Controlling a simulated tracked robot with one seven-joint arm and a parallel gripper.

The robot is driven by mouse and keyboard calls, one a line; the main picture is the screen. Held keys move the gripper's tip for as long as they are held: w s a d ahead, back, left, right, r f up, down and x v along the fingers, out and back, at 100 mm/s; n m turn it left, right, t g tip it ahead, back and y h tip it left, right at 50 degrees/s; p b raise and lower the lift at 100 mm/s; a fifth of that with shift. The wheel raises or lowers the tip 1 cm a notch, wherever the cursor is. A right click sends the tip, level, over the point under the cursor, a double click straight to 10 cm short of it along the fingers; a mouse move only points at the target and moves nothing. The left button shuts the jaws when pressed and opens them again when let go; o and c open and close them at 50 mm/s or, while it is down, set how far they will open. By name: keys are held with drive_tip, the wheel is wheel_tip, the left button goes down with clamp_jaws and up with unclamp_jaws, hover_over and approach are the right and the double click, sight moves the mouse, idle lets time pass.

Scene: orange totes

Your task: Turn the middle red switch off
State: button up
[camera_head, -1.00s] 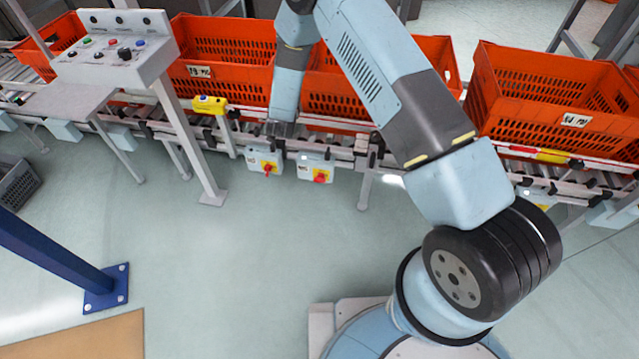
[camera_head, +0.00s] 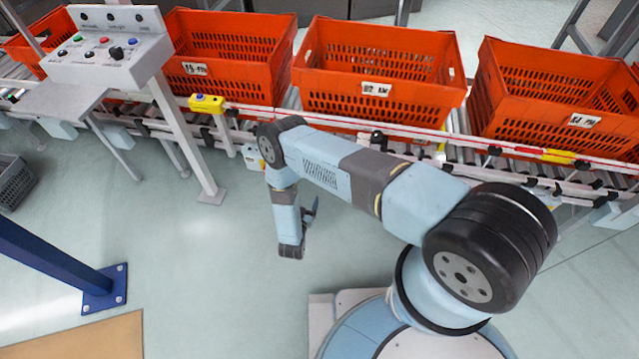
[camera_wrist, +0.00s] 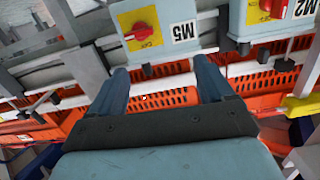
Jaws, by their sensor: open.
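In the wrist view, a pale switch box (camera_wrist: 180,35) with a yellow plate carries a red rotary switch (camera_wrist: 143,31); its label appears upside down. It lies just past my gripper (camera_wrist: 161,68), whose two fingers are spread and empty, the red switch roughly between and ahead of the tips. A second box with a red switch (camera_wrist: 271,8) is at the upper right, partly cut off. In the head view my arm hides most of the switch boxes; part of one (camera_head: 251,156) shows left of my elbow.
Orange totes (camera_head: 378,73) stand on the roller conveyor, its rail (camera_head: 480,146) running across. A control panel (camera_head: 108,55) on a post stands left, with a yellow pendant (camera_head: 207,104) beside it. The floor (camera_head: 205,265) before the conveyor is clear up to a blue post (camera_head: 50,255).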

drive_tip(key=s+d+f, duration=0.2)
drive_tip(key=s+f, duration=0.1)
drive_tip(key=s, duration=0.1)
drive_tip(key=r+x, duration=0.1)
drive_tip(key=x, duration=1.2)
drive_tip(key=shift+w+d+n+t, duration=0.3)
drive_tip(key=shift+w+d+t, duration=0.05)
drive_tip(key=shift+t, duration=0.05)
